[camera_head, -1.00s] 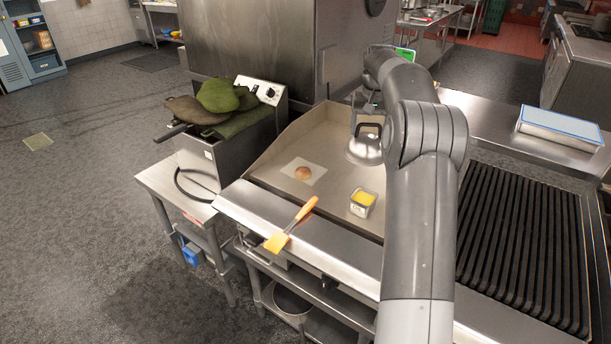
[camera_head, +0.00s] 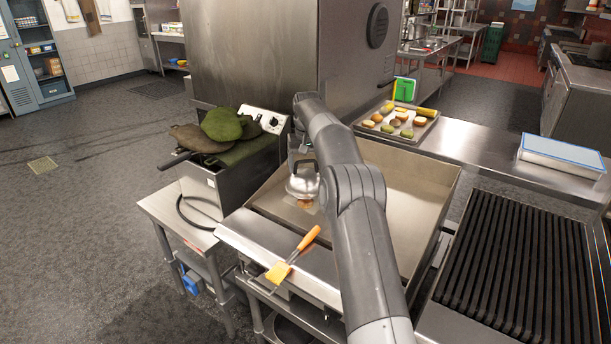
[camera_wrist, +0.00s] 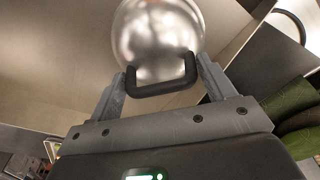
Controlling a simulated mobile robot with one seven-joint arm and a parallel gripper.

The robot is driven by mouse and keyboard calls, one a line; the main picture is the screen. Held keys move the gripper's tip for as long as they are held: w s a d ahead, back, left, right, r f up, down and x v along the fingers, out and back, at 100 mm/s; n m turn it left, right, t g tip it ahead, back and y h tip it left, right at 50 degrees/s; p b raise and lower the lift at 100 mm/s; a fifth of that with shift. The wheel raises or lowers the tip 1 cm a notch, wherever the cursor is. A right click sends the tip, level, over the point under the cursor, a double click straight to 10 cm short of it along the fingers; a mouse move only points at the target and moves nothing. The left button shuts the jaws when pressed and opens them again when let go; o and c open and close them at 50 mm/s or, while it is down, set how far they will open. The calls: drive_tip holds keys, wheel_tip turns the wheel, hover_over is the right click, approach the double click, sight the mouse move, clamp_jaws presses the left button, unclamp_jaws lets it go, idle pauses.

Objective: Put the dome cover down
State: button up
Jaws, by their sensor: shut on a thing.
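The dome cover (camera_head: 301,186) is a shiny metal dome with a black loop handle, over the left part of the griddle (camera_head: 408,185). My gripper (camera_head: 300,163) is shut on its handle from above. In the wrist view, the fingers of my gripper (camera_wrist: 163,82) hold the black handle, and the dome (camera_wrist: 160,38) extends beyond it. A brown patty (camera_head: 304,204) on a pale square sheet shows just below the dome's near edge, partly hidden. I cannot tell how far the rim is above the griddle.
An orange-handled brush (camera_head: 293,255) lies on the griddle's front ledge. A fryer with green and brown cloths (camera_head: 222,124) stands left. A tray of food pieces (camera_head: 420,128) lies on the back counter. A ribbed grill (camera_head: 515,260) is at right. My arm hides part of the griddle.

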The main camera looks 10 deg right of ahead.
sight(306, 171)
drive_tip(key=shift+f, duration=2.05)
drive_tip(key=shift+f, duration=0.6)
drive_tip(key=o, duration=1.5)
drive_tip(key=r, duration=0.4)
drive_tip(key=s+r, duration=0.1)
drive_tip(key=r, duration=0.8)
drive_tip(key=shift+s+r, duration=0.1)
drive_tip(key=shift+s, duration=0.15)
